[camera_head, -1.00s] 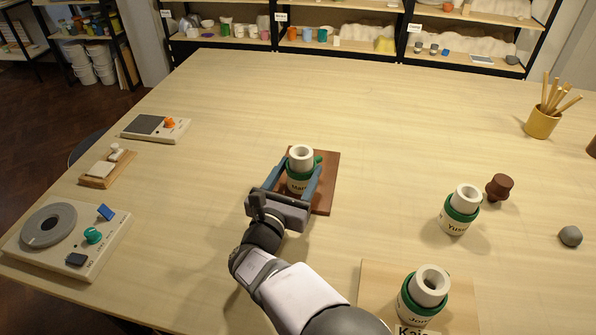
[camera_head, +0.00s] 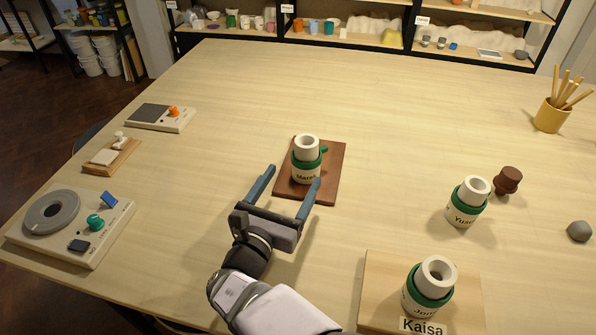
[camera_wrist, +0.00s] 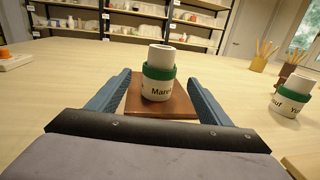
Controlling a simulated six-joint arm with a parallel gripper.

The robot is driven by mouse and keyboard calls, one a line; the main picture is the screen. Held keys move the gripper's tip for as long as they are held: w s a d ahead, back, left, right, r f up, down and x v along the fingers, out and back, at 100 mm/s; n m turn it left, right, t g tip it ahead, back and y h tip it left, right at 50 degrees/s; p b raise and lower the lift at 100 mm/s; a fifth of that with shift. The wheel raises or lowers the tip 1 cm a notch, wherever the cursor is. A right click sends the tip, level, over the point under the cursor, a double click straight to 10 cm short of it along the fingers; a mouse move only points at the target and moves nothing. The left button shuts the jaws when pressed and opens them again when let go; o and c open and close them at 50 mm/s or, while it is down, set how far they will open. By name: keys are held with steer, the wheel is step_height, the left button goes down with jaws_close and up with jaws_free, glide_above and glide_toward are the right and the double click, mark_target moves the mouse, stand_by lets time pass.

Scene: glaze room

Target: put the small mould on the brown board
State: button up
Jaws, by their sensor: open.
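A small white mould (camera_head: 306,160) with a green band and a name label, partly readable as "Mare", stands upright on the brown board (camera_head: 325,186). It also shows in the wrist view (camera_wrist: 158,76), ahead of my fingers, with the brown board (camera_wrist: 181,103) under it. My gripper (camera_head: 290,181) is open and empty, with its fingers on the near side of the mould and apart from it. Two similar moulds stand upright at the right: one labelled "Yusuf" (camera_head: 467,204) on the bare table, and one (camera_head: 430,284) on a light board (camera_head: 378,275) marked "Kaisa".
A brown stamp-like piece (camera_head: 507,181) stands behind the Yusuf mould, and a grey lump (camera_head: 579,231) lies at the right edge. A yellow pot of tools (camera_head: 550,116) is at the far right. A wheel device (camera_head: 68,227) and a scale (camera_head: 160,117) are at the left.

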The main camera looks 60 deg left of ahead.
steer(key=shift+b+v, duration=0.3)
steer(key=shift+v, duration=1.9)
